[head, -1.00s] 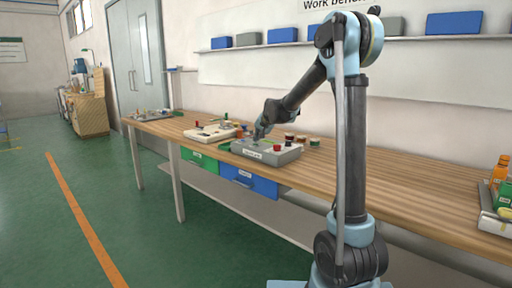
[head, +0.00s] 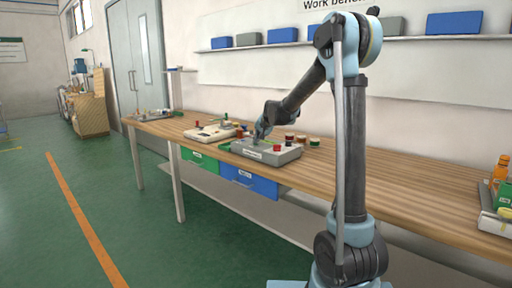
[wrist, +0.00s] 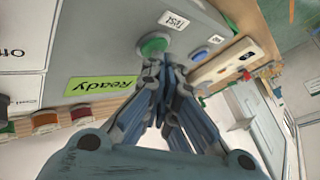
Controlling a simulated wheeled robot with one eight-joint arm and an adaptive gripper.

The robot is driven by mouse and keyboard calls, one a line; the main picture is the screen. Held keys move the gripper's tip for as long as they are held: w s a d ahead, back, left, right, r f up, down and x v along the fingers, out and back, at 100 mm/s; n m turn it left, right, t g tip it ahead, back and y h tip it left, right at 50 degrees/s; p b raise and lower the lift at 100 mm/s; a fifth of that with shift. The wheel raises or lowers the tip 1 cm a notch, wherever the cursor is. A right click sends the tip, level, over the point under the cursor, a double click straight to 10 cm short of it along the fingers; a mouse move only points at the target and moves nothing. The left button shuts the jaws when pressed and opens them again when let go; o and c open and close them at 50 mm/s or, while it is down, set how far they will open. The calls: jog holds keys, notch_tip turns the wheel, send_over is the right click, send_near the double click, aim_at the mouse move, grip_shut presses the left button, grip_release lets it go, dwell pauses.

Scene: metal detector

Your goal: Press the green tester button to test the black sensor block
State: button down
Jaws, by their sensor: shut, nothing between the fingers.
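The grey tester box (head: 270,152) sits on the wooden bench in the head view. In the wrist view its grey top (wrist: 120,40) carries a green round button (wrist: 153,45) next to a "TEST" label and a green "Ready" panel (wrist: 100,86). My gripper (wrist: 165,64) is shut and empty, pointing at the tester. Its fingertips are right by the green button's lower edge; I cannot tell whether they touch it. In the head view my gripper (head: 260,134) is low over the tester. I cannot make out the black sensor block for certain.
A blue button (wrist: 199,55) is close to the right of the fingertips.

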dwell(0.7)
jog(key=shift+r, duration=0.7)
jog(key=shift+r, duration=2.5)
jog(key=shift+d, duration=0.1)
